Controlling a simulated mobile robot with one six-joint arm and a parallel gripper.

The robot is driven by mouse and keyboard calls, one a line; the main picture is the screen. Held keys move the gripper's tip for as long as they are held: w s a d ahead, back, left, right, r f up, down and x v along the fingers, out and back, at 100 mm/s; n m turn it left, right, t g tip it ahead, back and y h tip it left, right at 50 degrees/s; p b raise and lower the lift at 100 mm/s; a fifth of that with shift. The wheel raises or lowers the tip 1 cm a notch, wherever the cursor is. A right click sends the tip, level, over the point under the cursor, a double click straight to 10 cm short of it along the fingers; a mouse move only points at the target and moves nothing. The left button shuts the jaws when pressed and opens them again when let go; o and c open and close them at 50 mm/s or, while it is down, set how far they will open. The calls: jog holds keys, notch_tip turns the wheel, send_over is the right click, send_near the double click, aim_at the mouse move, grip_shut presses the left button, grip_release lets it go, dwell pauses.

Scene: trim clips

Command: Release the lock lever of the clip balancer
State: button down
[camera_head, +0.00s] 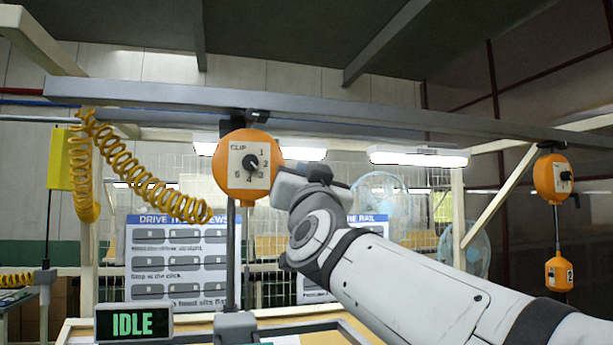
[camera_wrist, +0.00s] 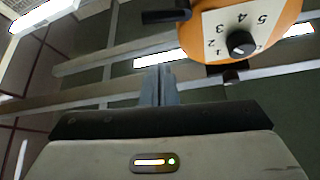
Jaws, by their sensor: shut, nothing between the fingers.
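The clip balancer (camera_head: 236,180) is an orange housing hung from the grey overhead rail. Its pale face reads CLIP and has a numbered dial with a black knob. In the wrist view the balancer (camera_wrist: 288,12) is upside down at the upper right. A dark bar (camera_wrist: 165,16) sticks out from its side there; it looks like the lock lever, but I cannot be sure. My gripper (camera_wrist: 161,84) is shut and empty, its fingertips below the bar in that picture with a visible gap. In the head view my wrist is beside the balancer's right edge and the fingertips cannot be made out.
The overhead rail (camera_head: 370,120) crosses above. A second orange balancer (camera_head: 545,177) hangs at the far right. A yellow coiled hose (camera_head: 150,185) hangs to the left. A sign reading IDLE (camera_head: 133,323) stands at the lower left. Instruction boards and fans are behind.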

jog(key=w+f, duration=0.1)
jog(key=a+f, duration=0.1)
jog(key=f, duration=0.1)
jog(key=shift+w+a, duration=0.1)
jog(key=shift+w, duration=0.3)
